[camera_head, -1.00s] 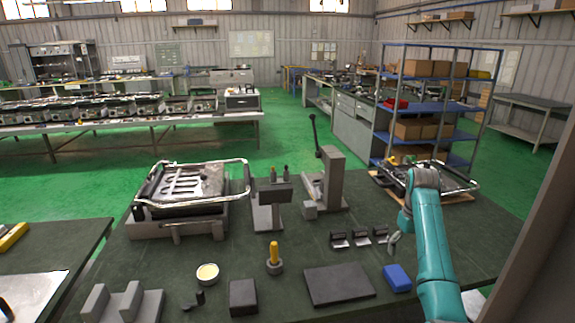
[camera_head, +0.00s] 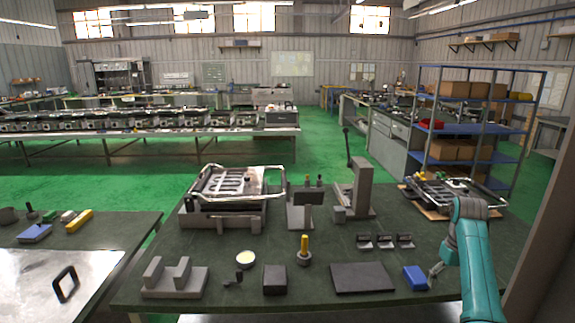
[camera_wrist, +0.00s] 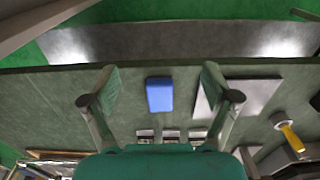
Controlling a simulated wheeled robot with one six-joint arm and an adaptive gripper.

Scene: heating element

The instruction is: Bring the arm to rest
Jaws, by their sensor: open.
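My teal arm stands at the right of the head view. My gripper (camera_head: 436,270) is small there, just right of a blue block (camera_head: 415,278). In the wrist view my gripper (camera_wrist: 160,98) has its two fingers spread wide and nothing between the tips. The blue block also shows in the wrist view (camera_wrist: 159,95), on the table below and between the fingers. How high the fingers are above it is hard to tell.
The dark green table (camera_head: 210,255) carries a dark plate (camera_head: 361,278), several small black brackets (camera_head: 384,241), a yellow-handled tool (camera_head: 304,247), a lever press (camera_head: 356,190) and a frame fixture (camera_head: 232,195). A second fixture (camera_head: 455,193) lies behind my arm. A shelf rack (camera_head: 470,120) stands beyond.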

